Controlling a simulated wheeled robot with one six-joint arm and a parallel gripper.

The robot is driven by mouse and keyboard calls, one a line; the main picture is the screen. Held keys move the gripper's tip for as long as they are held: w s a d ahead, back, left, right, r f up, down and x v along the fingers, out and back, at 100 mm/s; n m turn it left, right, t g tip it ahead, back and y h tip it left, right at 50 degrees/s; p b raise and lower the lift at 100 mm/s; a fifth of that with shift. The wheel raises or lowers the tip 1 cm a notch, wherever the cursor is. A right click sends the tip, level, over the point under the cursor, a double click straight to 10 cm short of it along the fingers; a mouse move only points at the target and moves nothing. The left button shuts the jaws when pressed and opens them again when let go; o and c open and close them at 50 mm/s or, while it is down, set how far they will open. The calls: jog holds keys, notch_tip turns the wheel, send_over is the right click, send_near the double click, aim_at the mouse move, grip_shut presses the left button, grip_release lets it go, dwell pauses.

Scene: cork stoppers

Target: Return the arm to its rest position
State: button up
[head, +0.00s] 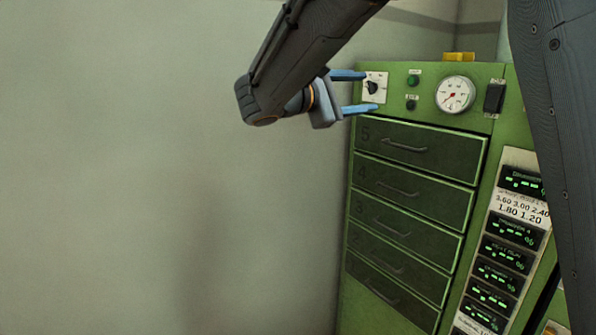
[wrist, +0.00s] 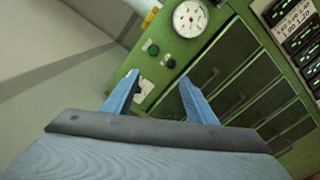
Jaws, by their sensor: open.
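My gripper (head: 364,91) is open, with its two blue fingers apart and pointing right. In the head view it appears at the upper left corner of a green cabinet (head: 437,125), by a white plate with a black rotary switch (head: 372,88). In the wrist view the gripper (wrist: 158,95) shows nothing between its fingers, and the switch plate (wrist: 144,87) shows just beyond the left finger. Whether a fingertip touches the switch or the panel, I cannot tell. My dark arm reaches in from the top of the head view.
The cabinet has several drawers (head: 413,191) with handles, a round gauge (head: 455,94), a green button (head: 413,80) and a column of lit displays (head: 508,230). A yellow item (head: 458,57) sits on top. The left side shows a plain wall (head: 150,180) and open room.

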jog(key=s+d+f+m+g+y+p, duration=0.1)
jog(key=s+d+f+m+g+y, duration=0.15)
jog(key=s+d+f+g, duration=0.6)
jog(key=s+d+f+m+t+y+p, duration=0.1)
jog(key=s+d+f+y, duration=0.3)
jog(key=f, duration=0.9)
jog(key=s+a+f+m+g+y+p, duration=0.1)
jog(key=s+a+f+m+y, duration=0.2)
jog(key=s, duration=0.6)
jog(key=s+a+f+m+g+y, duration=0.2)
jog(key=s+f+m+y, duration=0.3)
jog(key=s+f, duration=0.4)
jog(key=shift+s+a+f+m+p, duration=0.2)
jog(key=shift+a+f+m+p, duration=0.25)
jog(key=shift+a+m, duration=0.45)
jog(key=shift+c, duration=0.3)
